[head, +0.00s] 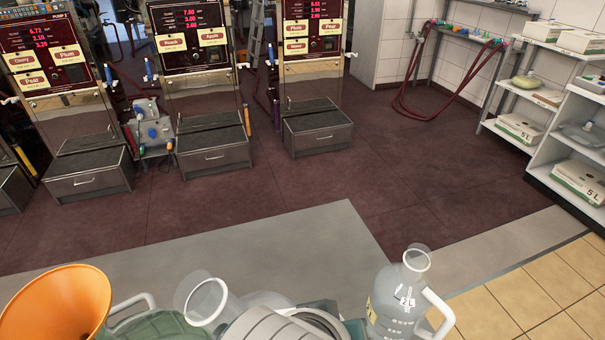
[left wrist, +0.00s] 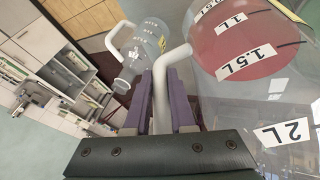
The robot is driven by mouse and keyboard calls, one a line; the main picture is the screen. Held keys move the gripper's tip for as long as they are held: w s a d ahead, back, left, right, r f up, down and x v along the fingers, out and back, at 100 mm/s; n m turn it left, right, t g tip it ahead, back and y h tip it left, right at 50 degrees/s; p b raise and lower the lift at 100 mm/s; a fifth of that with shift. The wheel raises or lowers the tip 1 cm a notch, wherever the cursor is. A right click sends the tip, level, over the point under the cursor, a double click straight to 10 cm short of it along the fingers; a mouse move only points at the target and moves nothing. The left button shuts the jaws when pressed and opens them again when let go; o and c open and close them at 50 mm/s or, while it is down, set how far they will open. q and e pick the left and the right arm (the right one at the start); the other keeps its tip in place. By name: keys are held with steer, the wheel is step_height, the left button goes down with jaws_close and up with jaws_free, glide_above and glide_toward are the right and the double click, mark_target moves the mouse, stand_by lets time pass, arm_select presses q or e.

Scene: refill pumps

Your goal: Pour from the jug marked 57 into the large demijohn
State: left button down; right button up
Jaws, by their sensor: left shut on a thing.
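My left gripper (left wrist: 161,102) has its purple fingers closed on the white handle (left wrist: 163,75) of a clear jug (left wrist: 235,105). This jug carries 1 L, 1.5 L and 2 L labels and shows red liquid inside. In the head view a clear jug (head: 207,302) lies tilted beside my grey arm, its mouth at the upper left. No number 57 is readable. An orange funnel (head: 55,305) stands at the bottom left, beside a green rounded vessel (head: 158,325), mostly cut off; I cannot tell whether it is the large demijohn. My right gripper is out of view.
Another clear jug (head: 395,300) with a white handle and yellow label stands upright at the right; a similar jug shows in the left wrist view (left wrist: 135,55). Pump cabinets (head: 205,100) line the back. White shelves (head: 570,120) hold boxes at right. The dark floor between is clear.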

arm_select(q)
steer(key=a+r+n+h+b, duration=0.1)
steer(key=a+r+h, duration=0.1)
steer(key=r, duration=0.4)
steer(key=a+r+n+h+b, duration=0.1)
steer(key=a+r+h+b, duration=0.1)
steer(key=r, duration=0.4)
steer(key=a+r+n+t+h+b, duration=0.1)
steer(key=a+r+h+b, duration=0.1)
steer(key=a+r+h, duration=0.2)
step_height(320, 180, up, 2)
steer(key=shift+s+a+r+h, duration=0.15)
steer(key=shift+a+r+h, duration=0.05)
steer(key=shift+h, duration=0.8)
steer(key=shift+a+r+b, duration=0.2)
steer(key=shift+r+b, duration=0.15)
steer(key=shift+b, duration=0.1)
